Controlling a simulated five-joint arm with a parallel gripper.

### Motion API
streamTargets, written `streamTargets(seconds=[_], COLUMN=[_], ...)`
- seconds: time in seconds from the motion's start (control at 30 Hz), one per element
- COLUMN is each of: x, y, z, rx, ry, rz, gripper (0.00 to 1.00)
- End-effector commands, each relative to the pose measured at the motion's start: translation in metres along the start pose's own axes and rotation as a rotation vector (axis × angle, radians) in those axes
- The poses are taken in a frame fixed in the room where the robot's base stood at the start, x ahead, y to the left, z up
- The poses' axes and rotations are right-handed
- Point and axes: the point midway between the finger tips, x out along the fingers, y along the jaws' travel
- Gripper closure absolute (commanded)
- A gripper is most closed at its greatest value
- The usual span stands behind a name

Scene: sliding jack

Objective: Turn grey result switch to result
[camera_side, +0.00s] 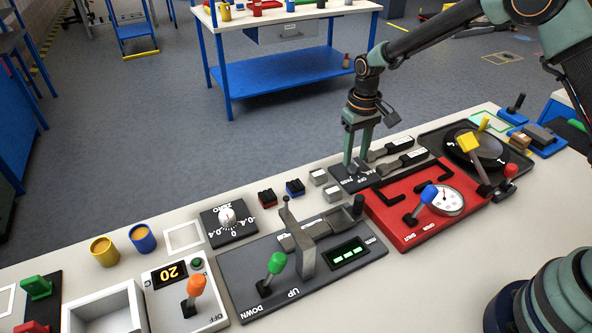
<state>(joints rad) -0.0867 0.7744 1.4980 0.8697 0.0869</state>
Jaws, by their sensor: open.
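My gripper (356,164) points straight down over a small dark switch plate (346,183) with white lettering, near the back edge of the bench, left of the red panel. Its two fingers are apart, with their tips low at the plate. The grey result switch itself is hard to make out between and behind the fingers, so I cannot tell its position or whether a finger touches it. The lettering on the plate is too small to read surely.
The red panel (391,226) with a blue-knobbed lever and dial lies close on the right. Dark flat tools (399,163) lie right of the fingers. Small grey blocks (318,177) sit to the left. The jack panel (240,267) with a green-knobbed lever is in front.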

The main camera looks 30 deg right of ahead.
Motion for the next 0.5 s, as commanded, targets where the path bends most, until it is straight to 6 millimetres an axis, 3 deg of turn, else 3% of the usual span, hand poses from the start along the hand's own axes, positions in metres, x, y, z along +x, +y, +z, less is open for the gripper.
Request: streamTargets(seconds=[0.2, 0.5], x=[0.017, 0.018], y=[0.000, 0.000], z=[0.000, 0.000], rx=[0.000, 0.000], ry=[0.000, 0.001], rz=[0.000, 0.000], gripper=[0.54, 0.54])
